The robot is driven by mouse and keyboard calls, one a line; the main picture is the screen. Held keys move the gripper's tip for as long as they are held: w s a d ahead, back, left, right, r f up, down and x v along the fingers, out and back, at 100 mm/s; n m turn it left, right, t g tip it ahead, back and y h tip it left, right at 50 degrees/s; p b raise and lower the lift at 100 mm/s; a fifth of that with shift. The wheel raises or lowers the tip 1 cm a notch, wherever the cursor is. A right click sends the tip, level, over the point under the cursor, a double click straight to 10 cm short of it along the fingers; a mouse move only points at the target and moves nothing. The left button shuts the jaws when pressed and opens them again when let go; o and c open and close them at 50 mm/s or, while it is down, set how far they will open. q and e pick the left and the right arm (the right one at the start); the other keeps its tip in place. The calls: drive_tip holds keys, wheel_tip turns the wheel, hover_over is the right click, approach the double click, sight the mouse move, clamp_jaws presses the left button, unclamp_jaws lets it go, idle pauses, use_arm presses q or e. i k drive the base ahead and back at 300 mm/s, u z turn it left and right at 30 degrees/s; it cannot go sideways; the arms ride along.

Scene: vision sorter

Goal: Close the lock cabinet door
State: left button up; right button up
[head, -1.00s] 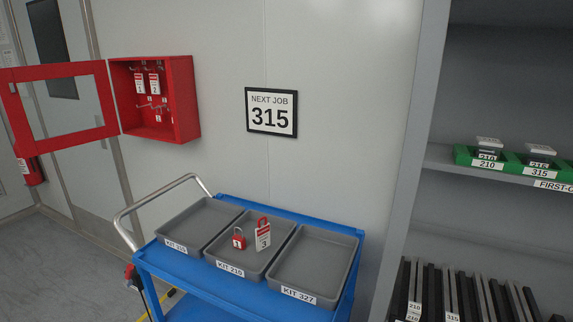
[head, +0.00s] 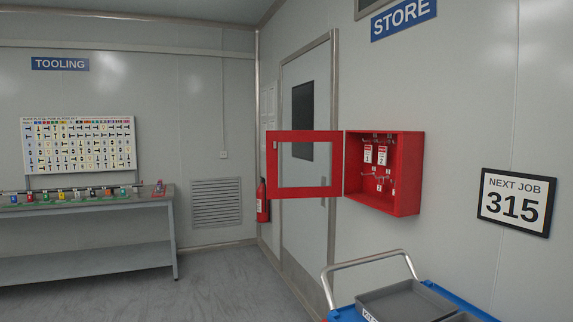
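The red lock cabinet (head: 384,172) hangs on the wall right of centre in the head view. Its door (head: 331,170), a red frame around a clear pane, stands wide open, swung out to the left from the cabinet's left edge. Inside the cabinet, red-and-white tags (head: 368,153) hang on hooks in the upper row, with further hooks and small items below. Neither of my grippers shows in the head view.
A blue cart (head: 455,296) with grey trays (head: 405,303) and a metal handle (head: 370,262) stands below and right of the cabinet. A tooling bench (head: 90,222) stands at left. The floor (head: 240,285) between is clear.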

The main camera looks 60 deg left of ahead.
sight(335, 137)
drive_tip(key=u, duration=2.6)
drive_tip(key=i, duration=5.5)
drive_tip(key=z, duration=3.8)
drive_tip(key=i, duration=0.5)
